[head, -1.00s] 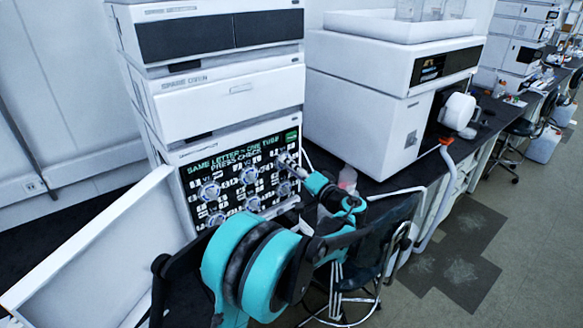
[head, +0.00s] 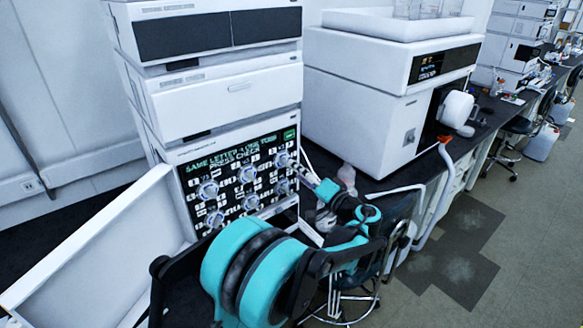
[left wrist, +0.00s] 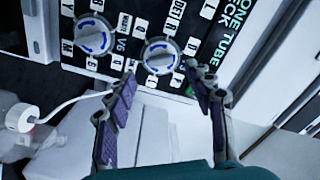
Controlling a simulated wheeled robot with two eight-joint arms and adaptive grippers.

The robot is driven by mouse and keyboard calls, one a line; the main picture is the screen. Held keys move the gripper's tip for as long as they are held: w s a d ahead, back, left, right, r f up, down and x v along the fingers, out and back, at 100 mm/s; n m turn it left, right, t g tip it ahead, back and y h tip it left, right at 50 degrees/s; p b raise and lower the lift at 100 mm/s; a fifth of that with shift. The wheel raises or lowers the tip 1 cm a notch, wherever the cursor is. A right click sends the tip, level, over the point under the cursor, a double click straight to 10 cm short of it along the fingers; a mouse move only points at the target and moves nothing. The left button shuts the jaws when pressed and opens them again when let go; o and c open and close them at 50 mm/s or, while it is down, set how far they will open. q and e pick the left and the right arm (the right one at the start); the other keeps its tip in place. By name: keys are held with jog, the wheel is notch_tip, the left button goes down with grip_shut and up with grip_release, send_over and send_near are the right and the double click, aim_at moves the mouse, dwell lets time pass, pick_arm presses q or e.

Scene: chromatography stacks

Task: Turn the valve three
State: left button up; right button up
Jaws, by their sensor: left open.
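The dark panel (head: 232,213) on the front of the instrument stack carries two rows of round knobs. The top-right knob (head: 282,159) shows in the left wrist view (left wrist: 160,55) as a white disc with blue marks. The knob below it on the panel (head: 282,187) is at upper left in the wrist view (left wrist: 94,36), with a V6 label between the two. I cannot read a V3 label. My left gripper (left wrist: 161,75) is open; its fingers stand apart toward the top-right knob, one on either side in the picture. I cannot tell contact. It also shows at the panel's right edge (head: 300,171).
A white open panel (head: 92,245) stands left of the stack. A large white instrument (head: 360,100) stands on the dark bench to the right. A clear bottle (head: 347,175) is behind my left wrist. A chair (head: 395,235) stands in front of the bench.

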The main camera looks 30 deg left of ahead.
pick_arm(q)
jog(key=v, duration=0.7)
jog(key=shift+d, duration=0.1)
